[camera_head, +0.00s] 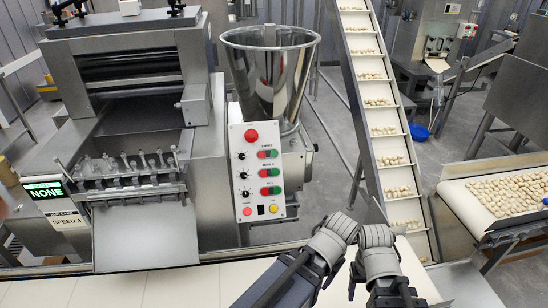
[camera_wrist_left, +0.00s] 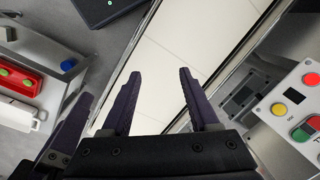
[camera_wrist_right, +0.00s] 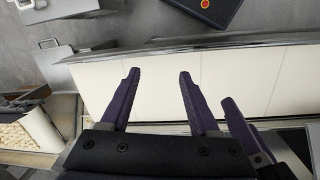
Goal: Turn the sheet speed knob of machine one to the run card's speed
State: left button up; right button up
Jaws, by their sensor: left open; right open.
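The control panel (camera_head: 263,190) stands on the machine's front. Three black knobs run down its left side: top (camera_head: 241,155), middle (camera_head: 243,175) and bottom (camera_head: 245,194). Their labels and settings are too small to read. The run card (camera_head: 68,222) at far left reads "SPEED 4", below a display (camera_head: 45,192) reading "NONE". My right gripper (camera_head: 378,245) is open and empty above the pale belt, right of the panel. My left gripper (camera_head: 335,240) is close beside it, open and empty; its fingers also show in the left wrist view (camera_wrist_left: 160,85). Neither touches the panel.
The pale belt (camera_head: 130,288) crosses the front. A steel hopper (camera_head: 268,75) stands behind the panel, and the sheeting machine (camera_head: 130,70) is at left. An inclined conveyor (camera_head: 378,115) rises behind my grippers. A pasta-covered belt (camera_head: 465,210) is at right. Air before the panel looks clear.

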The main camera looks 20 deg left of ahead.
pick_arm(q)
jog(key=w+a+f+m+t+y+b, duration=0.1)
jog(key=w+a+f+t+y+b, duration=0.15)
jog(key=w+a, duration=0.35)
pick_arm(e)
jog(key=shift+o, duration=1.4)
jog(key=f, duration=0.3)
jog(key=shift+d, duration=0.25)
jog(key=shift+o, duration=0.6)
notch_tip(320, 180, down, 3)
jog(key=b, duration=0.3)
jog(key=shift+f, duration=0.15)
pick_arm(q)
jog(key=m+t+y+b, duration=0.5)
jog(key=m+t+y, duration=0.2)
jog(key=m+y, duration=0.45)
send_near(243, 158)
jog(key=shift+x, duration=4.25)
pick_arm(e)
notch_tip(243, 158, down, 5)
jog(key=shift+a+r, duration=0.1)
pick_arm(q)
grip_shut()
